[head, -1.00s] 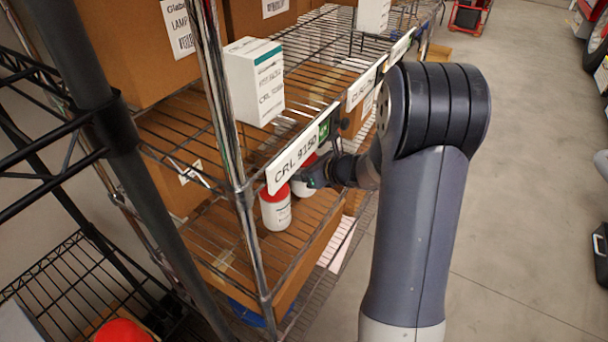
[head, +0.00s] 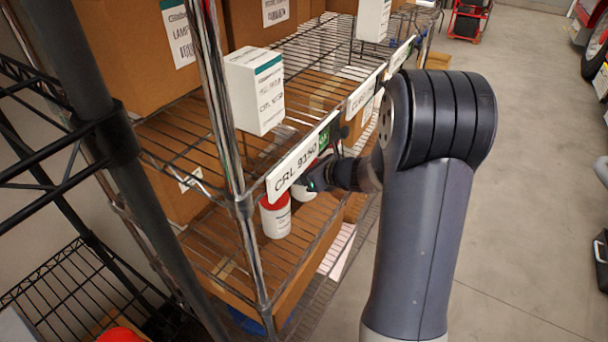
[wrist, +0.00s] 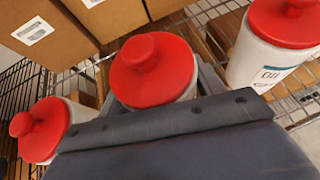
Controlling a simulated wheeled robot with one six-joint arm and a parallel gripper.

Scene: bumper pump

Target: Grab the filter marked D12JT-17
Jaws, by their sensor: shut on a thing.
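My gripper (head: 314,180) reaches under the front edge of the shelf, from the right, among white canisters with red caps. In the wrist view, it is shut on the middle canister (wrist: 153,68), whose red knobbed cap faces the camera. This canister's label is hidden, so I cannot read its marking. In the head view, part of a white canister (head: 303,192) shows at the gripper. Another canister (head: 275,216) stands just left of it; its small print is unreadable. In the wrist view, one canister (wrist: 42,130) is at left and one (wrist: 262,55) at right reads "OIL".
A shelf label reading CRL 9150 (head: 292,172) hangs above the canisters, close to my gripper. A chrome post (head: 225,120) stands to the left. A white box (head: 256,92) is on the shelf above.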

